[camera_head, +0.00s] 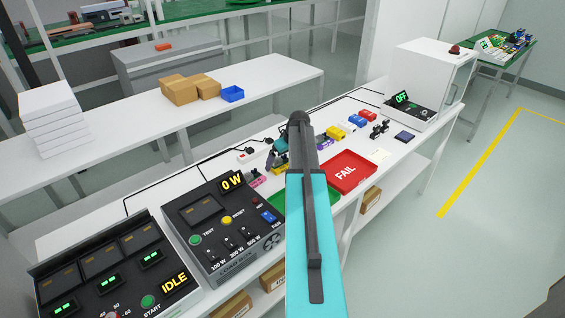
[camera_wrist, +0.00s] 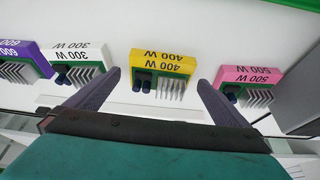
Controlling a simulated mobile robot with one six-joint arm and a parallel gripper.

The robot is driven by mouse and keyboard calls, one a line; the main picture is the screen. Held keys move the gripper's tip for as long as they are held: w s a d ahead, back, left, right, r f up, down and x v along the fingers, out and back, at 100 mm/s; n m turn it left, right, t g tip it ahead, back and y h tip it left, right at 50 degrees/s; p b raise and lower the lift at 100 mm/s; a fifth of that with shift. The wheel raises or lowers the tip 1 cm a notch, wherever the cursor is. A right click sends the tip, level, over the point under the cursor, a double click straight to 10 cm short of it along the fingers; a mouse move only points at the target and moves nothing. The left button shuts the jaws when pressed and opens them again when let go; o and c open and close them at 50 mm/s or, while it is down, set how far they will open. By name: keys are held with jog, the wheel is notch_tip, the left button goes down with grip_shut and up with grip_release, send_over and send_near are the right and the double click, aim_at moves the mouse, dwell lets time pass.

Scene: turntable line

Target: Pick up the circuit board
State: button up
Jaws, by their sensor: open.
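Several upside-down-labelled power modules with dark components and metal fins lie in a row in the wrist view: purple 600 W (camera_wrist: 22,62), white 300 W (camera_wrist: 80,57), yellow 400 W (camera_wrist: 163,63) and pink 500 W (camera_wrist: 250,75). I cannot tell which of them, if any, is the circuit board. My gripper (camera_wrist: 160,82) is open and empty. Its fingers point toward the yellow module, one to each side of it, with no visible contact. In the head view my gripper (camera_head: 277,158) is partly hidden behind my arm, above the white bench.
A red FAIL tray (camera_head: 350,188) and a partly hidden green tray (camera_head: 293,211) lie on the bench (camera_head: 400,160). A load bank showing 0 W (camera_head: 205,205) stands left, an IDLE console (camera_head: 110,265) farther left, and a white OFF machine (camera_head: 440,80) at the far end.

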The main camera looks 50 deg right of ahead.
aim_at(280, 158)
jog(key=shift+f, duration=0.2)
dwell(0.4)
jog(key=c, duration=1.3)
jog(key=shift+r, duration=0.2)
jog(key=shift+r+b, duration=0.5)
jog(key=shift+r, duration=0.2)
jog(key=shift+w+r+b, duration=0.1)
jog(key=shift+r+b, duration=0.25)
jog(key=shift+r, duration=0.55)
jog(key=s+d+b, duration=0.1)
jog(key=s+d, duration=0.1)
jog(key=s, duration=0.3)
jog(key=s+d+r+b, duration=0.1)
jog(key=s+d, duration=0.1)
jog(key=s, duration=0.2)
jog(key=s+d+b, duration=0.1)
jog(key=s+d, duration=0.1)
jog(key=s, duration=0.3)
jog(key=shift+s+d+r+b, duration=0.25)
jog(key=shift+s+b, duration=0.1)
jog(key=shift+b, duration=0.05)
